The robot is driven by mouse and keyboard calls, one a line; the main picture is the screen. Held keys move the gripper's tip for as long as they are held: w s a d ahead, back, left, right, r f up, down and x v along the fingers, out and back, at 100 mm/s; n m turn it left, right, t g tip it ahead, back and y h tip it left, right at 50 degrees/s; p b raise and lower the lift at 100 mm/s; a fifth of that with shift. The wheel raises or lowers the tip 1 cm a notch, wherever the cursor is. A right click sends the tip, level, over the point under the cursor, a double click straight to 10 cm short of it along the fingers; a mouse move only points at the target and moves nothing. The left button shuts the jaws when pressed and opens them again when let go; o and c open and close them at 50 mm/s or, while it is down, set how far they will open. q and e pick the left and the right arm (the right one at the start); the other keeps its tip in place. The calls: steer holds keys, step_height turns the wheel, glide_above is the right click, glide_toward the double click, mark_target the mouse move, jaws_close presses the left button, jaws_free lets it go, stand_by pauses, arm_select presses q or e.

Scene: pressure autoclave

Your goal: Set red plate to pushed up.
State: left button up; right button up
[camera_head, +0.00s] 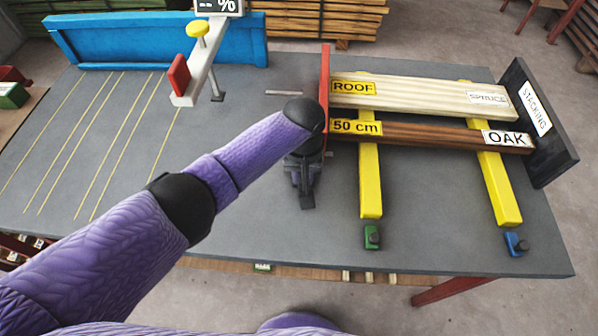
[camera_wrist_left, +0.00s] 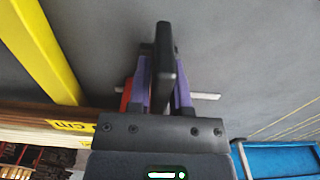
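A thin upright red plate (camera_head: 324,84) stands across the left ends of two boards on the grey table. Part of its red edge shows beside the fingers in the left wrist view (camera_wrist_left: 127,94). My left gripper (camera_head: 303,178) points down at the table, just left of the plate's near end, partly hidden by my own wrist. In the left wrist view its purple fingers (camera_wrist_left: 163,85) stand on either side of an upright dark bar (camera_wrist_left: 163,50). I cannot tell whether they press on it. My right gripper is not in view.
A pale board (camera_head: 425,95) and a brown board (camera_head: 430,134) lie on yellow rails (camera_head: 370,185) against a black stacking plate (camera_head: 541,120). A stand with a red block (camera_head: 178,75) is at upper left. A blue tray (camera_head: 130,40) stands behind. The table's left is clear.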

arm_select(q)
steer(key=o, duration=0.3)
steer(key=shift+o, duration=0.2)
step_height(320, 180, up, 9)
steer(key=p, duration=0.4)
steer(key=shift+r, duration=0.15)
steer(key=shift+r+p, duration=0.3)
steer(key=shift+r, duration=0.05)
steer(key=shift+f, duration=0.1)
